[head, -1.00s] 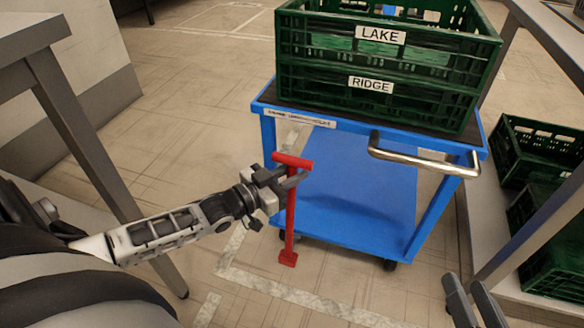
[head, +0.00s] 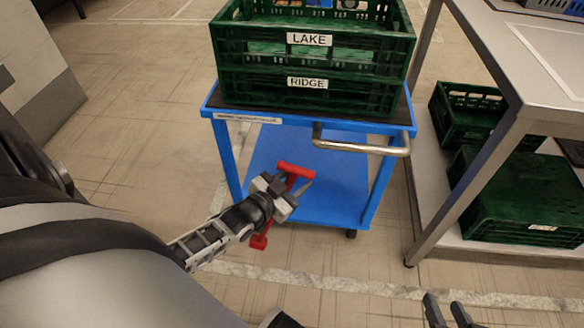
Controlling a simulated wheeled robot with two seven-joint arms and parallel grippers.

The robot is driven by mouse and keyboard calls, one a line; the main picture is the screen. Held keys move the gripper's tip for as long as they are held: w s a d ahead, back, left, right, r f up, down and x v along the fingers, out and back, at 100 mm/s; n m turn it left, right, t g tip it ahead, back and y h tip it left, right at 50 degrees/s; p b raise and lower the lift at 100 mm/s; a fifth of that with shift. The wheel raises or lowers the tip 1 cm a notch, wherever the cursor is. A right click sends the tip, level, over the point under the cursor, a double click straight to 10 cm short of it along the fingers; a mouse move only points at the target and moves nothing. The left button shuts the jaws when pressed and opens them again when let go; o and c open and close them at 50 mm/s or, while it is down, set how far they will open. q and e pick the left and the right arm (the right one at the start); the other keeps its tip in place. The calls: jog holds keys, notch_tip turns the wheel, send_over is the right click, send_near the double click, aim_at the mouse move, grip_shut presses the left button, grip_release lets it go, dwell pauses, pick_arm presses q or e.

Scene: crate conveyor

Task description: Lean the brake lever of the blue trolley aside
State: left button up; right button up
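The blue trolley (head: 392,128) stands in the middle of the head view with a bar handle (head: 362,148) at its near edge. Its red brake lever (head: 296,170) has a crossbar top and a foot near the floor. The lever slants, its top to the right of its foot. My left gripper (head: 292,184) is at the lever just below the crossbar, its fingers spread on either side of the shaft. The gripper hides the lever's middle, and contact cannot be told. My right gripper (head: 447,308) is open and empty at the bottom edge.
Stacked green crates labelled LAKE (head: 310,40) and RIDGE (head: 308,83) sit on the trolley. A grey-legged table (head: 470,175) stands at the right, with green crates (head: 520,190) on its lower shelf. Open floor lies left of the trolley.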

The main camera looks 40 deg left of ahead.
pick_arm(q)
jog(key=shift+a, duration=0.1)
jog(key=shift+s, duration=0.2)
jog(key=s+a+r+p, duration=0.1)
jog(key=s+p, duration=0.3)
jog(key=s, duration=1.1)
jog(key=shift+a+r, duration=0.2)
jog(key=shift+r, duration=0.7)
pick_arm(e)
jog(key=shift+s+d+r+g+h, duration=0.3)
jog(key=shift+s+d+g+h, duration=0.2)
jog(key=shift+d, duration=0.15)
pick_arm(q)
jog(key=shift+s, duration=0.1)
pick_arm(e)
jog(key=shift+w+f, duration=0.1)
pick_arm(q)
jog(key=d+r+n+g+h+p, duration=0.2)
jog(key=d+r+g+p, duration=0.3)
jog(key=d+r+p, duration=1.1)
notch_tip(320, 180, up, 5)
jog(key=shift+d, duration=0.4)
pick_arm(e)
jog(key=s+d+r+t+h, duration=0.1)
jog(key=d+r, duration=0.2)
jog(key=r, duration=1.1)
jog(key=shift+m, duration=0.3)
